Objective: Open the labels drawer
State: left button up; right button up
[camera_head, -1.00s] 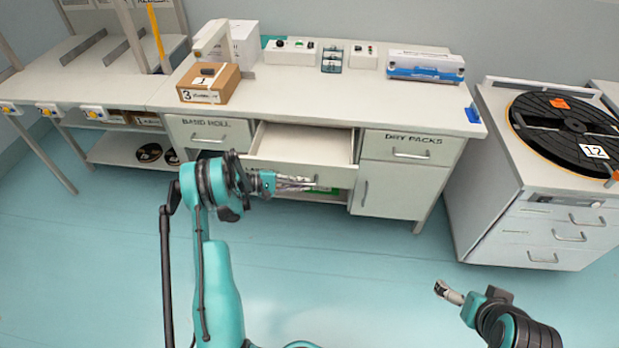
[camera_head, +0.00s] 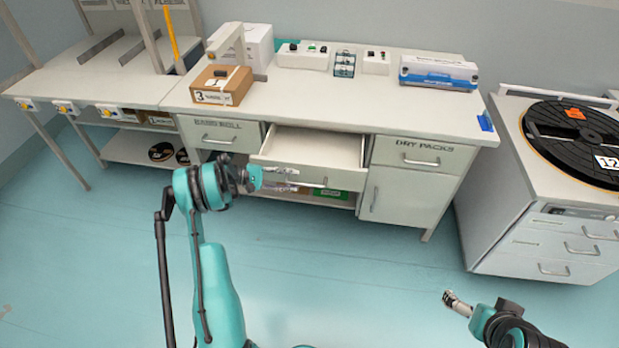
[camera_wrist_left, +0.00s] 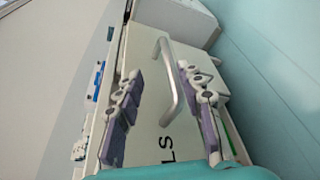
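The labels drawer (camera_head: 318,147) is the middle drawer of the workbench and stands pulled out, its empty-looking inside showing. In the left wrist view its pale front (camera_wrist_left: 150,140) carries the letters "LS" and a metal bar handle (camera_wrist_left: 172,88). My left gripper (camera_wrist_left: 160,72) is open, with one finger on each side of the handle in that view; I cannot tell whether they touch it. In the head view my left gripper (camera_head: 285,184) is at the drawer front, partly hidden by its wrist. My right gripper (camera_head: 457,303) is low at the right, away from the bench; its fingers are too small to read.
A shut BAND ROLL drawer (camera_head: 222,133) is on the left and a shut DRY PACKS drawer (camera_head: 422,154) on the right. A cardboard box (camera_head: 222,86) stands on the bench. A cabinet with a black reel (camera_head: 580,140) is at right. The floor in front is clear.

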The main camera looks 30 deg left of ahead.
aim_at(321, 178)
pick_arm(q)
jog(key=shift+a+r, duration=0.15)
jog(key=shift+a, duration=0.15)
jog(key=shift+s, duration=0.1)
jog(key=shift+w, duration=0.2)
jog(key=w+p, duration=0.2)
jog(key=p, duration=0.1)
jog(key=shift+d+t, duration=0.3)
jog(key=shift+d, duration=0.1)
jog(key=shift+n, duration=0.3)
jog(key=b+x, duration=0.1)
jog(key=x, duration=0.2)
jog(key=f+b+x, duration=0.1)
jog(key=x, duration=0.3)
jog(key=shift+a+f+b, duration=0.15)
jog(key=shift+b, duration=0.25)
jog(key=shift+w+d, duration=0.3)
jog(key=shift+d, duration=0.05)
